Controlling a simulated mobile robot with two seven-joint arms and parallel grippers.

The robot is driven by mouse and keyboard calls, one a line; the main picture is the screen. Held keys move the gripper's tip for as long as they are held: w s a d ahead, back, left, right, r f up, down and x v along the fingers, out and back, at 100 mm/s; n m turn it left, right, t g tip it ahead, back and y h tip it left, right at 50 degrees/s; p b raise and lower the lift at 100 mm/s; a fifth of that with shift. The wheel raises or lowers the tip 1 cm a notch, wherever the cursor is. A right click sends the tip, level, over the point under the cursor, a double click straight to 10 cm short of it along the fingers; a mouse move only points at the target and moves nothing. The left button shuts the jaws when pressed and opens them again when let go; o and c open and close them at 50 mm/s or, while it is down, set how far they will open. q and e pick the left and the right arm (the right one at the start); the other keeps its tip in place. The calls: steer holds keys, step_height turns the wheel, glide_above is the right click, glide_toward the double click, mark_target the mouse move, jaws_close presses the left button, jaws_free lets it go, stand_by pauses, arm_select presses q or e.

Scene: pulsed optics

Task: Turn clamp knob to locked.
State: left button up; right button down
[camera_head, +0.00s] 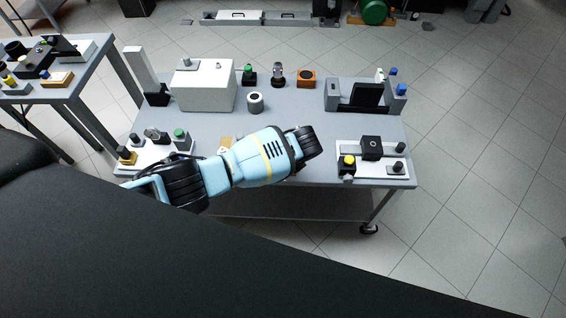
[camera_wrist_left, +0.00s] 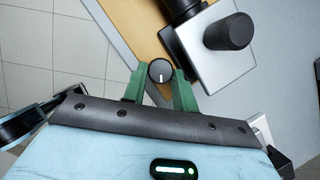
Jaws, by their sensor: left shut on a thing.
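In the left wrist view, a small round black knob (camera_wrist_left: 160,69) with a white pointer line sits between the green fingers of my left gripper (camera_wrist_left: 159,76). The gripper is shut on the knob's sides. The pointer line runs toward the bottom of that picture. Behind the knob lie a tan board (camera_wrist_left: 148,32) and a pale block (camera_wrist_left: 215,68) with a black cylinder (camera_wrist_left: 228,33) on it. In the head view, my left arm hides the knob and fingertips; only a small tan piece (camera_head: 225,142) shows beside the arm. My right gripper is not in view.
The grey table (camera_head: 290,110) holds a white box (camera_head: 205,86) at the back left and a dark-fronted fixture (camera_head: 365,95) at the back right. A white plate with a yellow-topped part (camera_head: 348,160) stands front right. The table centre is fairly clear.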

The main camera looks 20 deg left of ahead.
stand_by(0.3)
arm_select(q)
steer(key=o, duration=1)
steer(key=shift+r, duration=0.1)
